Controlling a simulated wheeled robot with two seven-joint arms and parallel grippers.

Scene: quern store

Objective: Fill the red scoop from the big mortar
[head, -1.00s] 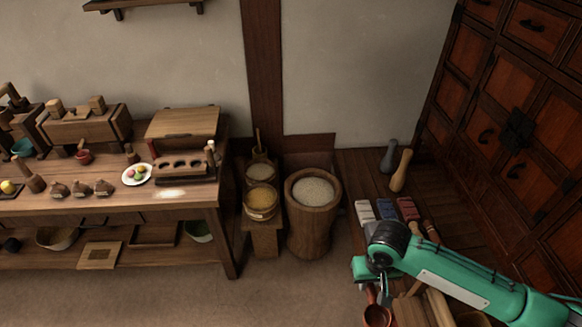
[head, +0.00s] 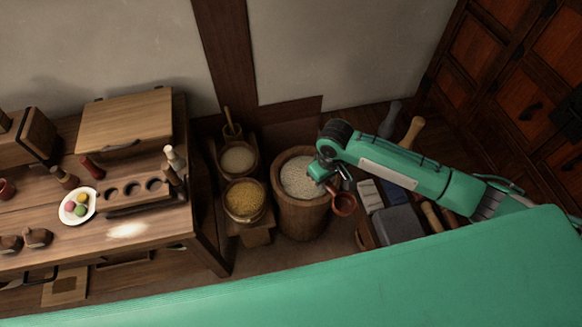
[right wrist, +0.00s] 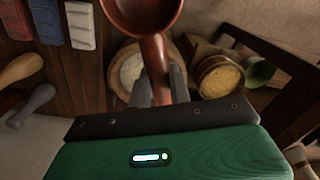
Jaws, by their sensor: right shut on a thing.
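The big mortar (head: 300,218) is a wooden tub standing on the floor, with pale grain (head: 297,178) inside. My right gripper (head: 328,181) is over the mortar's right rim. It is shut on the handle of the red scoop (head: 343,204), whose bowl hangs just right of the rim, outside the opening. In the right wrist view the handle (right wrist: 154,55) runs between the fingers (right wrist: 159,88) and the bowl (right wrist: 142,12) is at the top edge. I see no grain in the bowl. My left gripper is not in view.
A tub of yellow grain (head: 245,199) and a pale-filled tub (head: 238,158) stand left of the mortar. A workbench (head: 150,228) is further left. A tray with coloured blocks and a grey block (head: 398,224) lies right. A dark cabinet (head: 525,100) stands at the right.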

